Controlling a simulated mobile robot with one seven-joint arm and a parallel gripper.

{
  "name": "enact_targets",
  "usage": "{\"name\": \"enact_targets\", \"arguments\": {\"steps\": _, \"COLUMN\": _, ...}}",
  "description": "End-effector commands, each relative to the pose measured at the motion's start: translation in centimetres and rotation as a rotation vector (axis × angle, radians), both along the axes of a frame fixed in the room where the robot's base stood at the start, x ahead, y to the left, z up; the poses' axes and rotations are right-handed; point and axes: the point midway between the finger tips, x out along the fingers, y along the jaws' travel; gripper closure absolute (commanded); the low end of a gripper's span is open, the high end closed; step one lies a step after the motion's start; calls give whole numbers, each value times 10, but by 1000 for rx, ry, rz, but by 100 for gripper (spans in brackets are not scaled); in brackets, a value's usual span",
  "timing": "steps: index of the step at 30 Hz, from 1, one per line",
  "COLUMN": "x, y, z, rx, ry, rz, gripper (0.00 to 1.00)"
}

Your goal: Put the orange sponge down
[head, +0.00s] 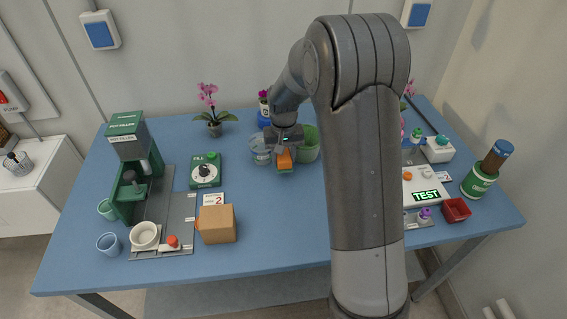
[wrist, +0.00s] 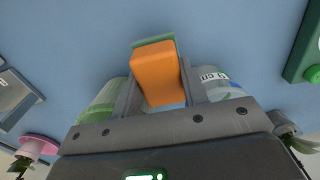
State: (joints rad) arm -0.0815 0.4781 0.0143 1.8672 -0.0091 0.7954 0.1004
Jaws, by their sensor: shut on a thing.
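The orange sponge (head: 284,158) is an orange block with a green layer on one side. My gripper (head: 285,146) is shut on it over the blue table (head: 250,210), toward the back middle. In the wrist view the sponge (wrist: 158,75) sits between the two fingers (wrist: 160,95), its green layer along the far edge. I cannot tell whether the sponge touches the table or hangs just above it.
A clear container (head: 260,152) stands close left of the sponge and a green pot (head: 309,148) close right. A green dial box (head: 205,170) stands further left, a cardboard-brown box (head: 216,224) at the front left. The table's front middle is clear.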

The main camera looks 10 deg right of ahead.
Motion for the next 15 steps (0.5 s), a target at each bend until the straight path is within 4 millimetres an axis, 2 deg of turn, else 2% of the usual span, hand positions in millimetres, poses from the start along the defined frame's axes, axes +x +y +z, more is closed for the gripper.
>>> {"name": "enact_targets", "arguments": {"steps": 7, "x": 0, "y": 0, "z": -32, "rx": 0, "ry": 2, "rz": 0, "gripper": 83}}
{"name": "enact_targets", "arguments": {"steps": 15, "x": 0, "y": 0, "z": -34, "rx": 0, "ry": 0, "rz": 0, "gripper": 83}}
